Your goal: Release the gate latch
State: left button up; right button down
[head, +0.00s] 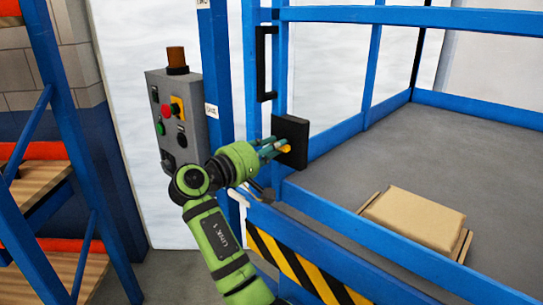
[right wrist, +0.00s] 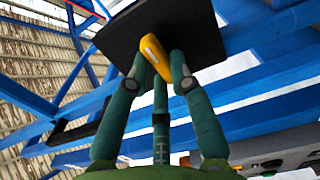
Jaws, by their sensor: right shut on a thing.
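The gate latch is a black plate (head: 291,141) on the blue gate post, with a small yellow lever (head: 286,149) on it. In the right wrist view the black plate (right wrist: 205,32) fills the upper middle, and the yellow lever (right wrist: 155,55) stands out from it. My right gripper (head: 280,148) reaches the plate from the left. Its fingers (right wrist: 155,75) are shut on the yellow lever, one on each side. The lever's base is partly hidden by the fingers. My left gripper is in neither view.
A black vertical handle (head: 266,63) is on the gate above the latch. A grey control box (head: 176,115) with buttons stands left of my arm. A cardboard box (head: 413,217) lies on the grey platform (head: 390,155). Blue rails (head: 400,16) and a striped edge (head: 300,272) bound it.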

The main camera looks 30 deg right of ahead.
jog(key=shift+r+m, duration=0.1)
jog(key=shift+m, duration=0.3)
jog(key=c, duration=1.1)
grip_release()
jog(key=v, duration=1.2)
